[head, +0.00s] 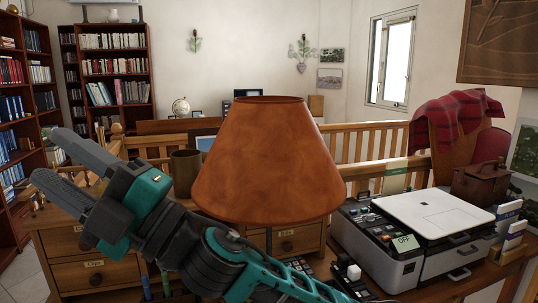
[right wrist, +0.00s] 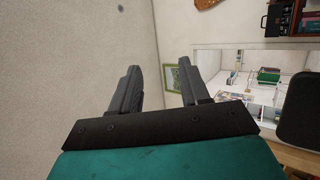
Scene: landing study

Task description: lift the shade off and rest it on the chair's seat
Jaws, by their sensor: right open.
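The shade (head: 268,165) is a brown-orange cone with an open top rim, upright in the middle of the head view. A thin dark stem shows just below it; the rest of the lamp is hidden by my right arm. My right gripper (head: 45,155) is open and empty, left of the shade and apart from it, pointing up and left. Its two spread fingers also show in the right wrist view (right wrist: 160,80) with nothing between them. A chair (head: 447,150) with a red plaid throw (head: 452,108) stands at the back right; its seat is not clearly visible. My left gripper is not in view.
A printer (head: 430,240) fills the desk's right side, with a brown box (head: 481,185) behind it. A dark mug (head: 186,172) stands left of the shade. A wooden railing (head: 362,143) runs behind the desk. Bookshelves (head: 112,75) stand at the back left.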

